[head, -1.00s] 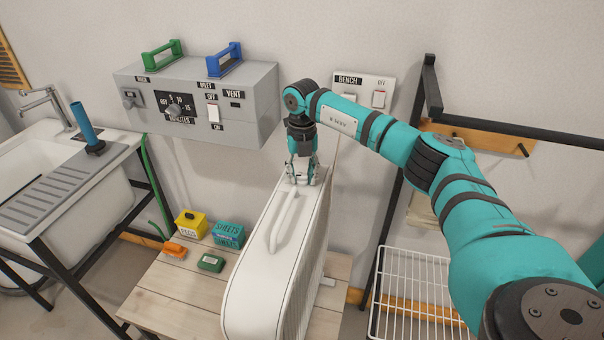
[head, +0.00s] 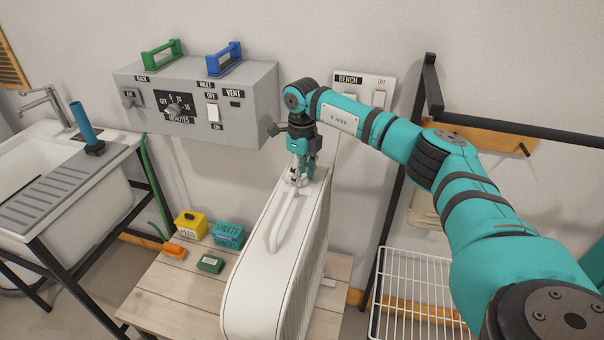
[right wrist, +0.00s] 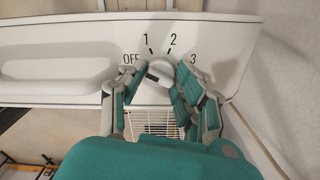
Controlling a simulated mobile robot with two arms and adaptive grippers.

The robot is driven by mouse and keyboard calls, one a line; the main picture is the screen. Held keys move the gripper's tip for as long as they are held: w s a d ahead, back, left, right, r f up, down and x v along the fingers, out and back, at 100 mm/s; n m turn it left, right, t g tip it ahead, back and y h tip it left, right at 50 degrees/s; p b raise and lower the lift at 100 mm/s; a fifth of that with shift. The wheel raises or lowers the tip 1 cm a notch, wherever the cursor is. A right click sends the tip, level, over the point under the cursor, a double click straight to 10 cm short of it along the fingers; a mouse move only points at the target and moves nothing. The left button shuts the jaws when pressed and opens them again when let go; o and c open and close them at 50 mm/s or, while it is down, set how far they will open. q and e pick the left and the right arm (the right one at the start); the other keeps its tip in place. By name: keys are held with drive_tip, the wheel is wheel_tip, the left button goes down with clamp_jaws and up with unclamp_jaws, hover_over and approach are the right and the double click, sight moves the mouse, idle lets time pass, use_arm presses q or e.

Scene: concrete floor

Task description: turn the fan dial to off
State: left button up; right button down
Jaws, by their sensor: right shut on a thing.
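The fan is a tall white, flat-bodied unit (head: 247,270) on a wooden-topped table, with a grip handle along its top. Its dial (right wrist: 160,72) is a white knob on the top, among printed labels OFF, 1, 2 and 3. A dark mark on the knob lies on its left side, toward the OFF label (right wrist: 130,58). My right gripper (head: 298,180) points down at the far end of the fan's top. In the right wrist view its fingers (right wrist: 160,84) stand on both sides of the knob, shut on it. My left gripper is not in view.
A grey control box (head: 192,104) with knob, switch and two handles is on the wall left of my right gripper. Small yellow (head: 190,224), teal, orange and green items lie left of the fan. A white wire rack (head: 425,290) stands right.

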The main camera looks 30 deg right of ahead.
sight(302, 175)
drive_tip(key=shift+n, duration=0.6)
drive_tip(key=c, duration=0.9)
unclamp_jaws()
drive_tip(key=shift+c, duration=0.2)
drive_tip(key=shift+r, duration=0.1)
wheel_tip(302, 175, up, 12)
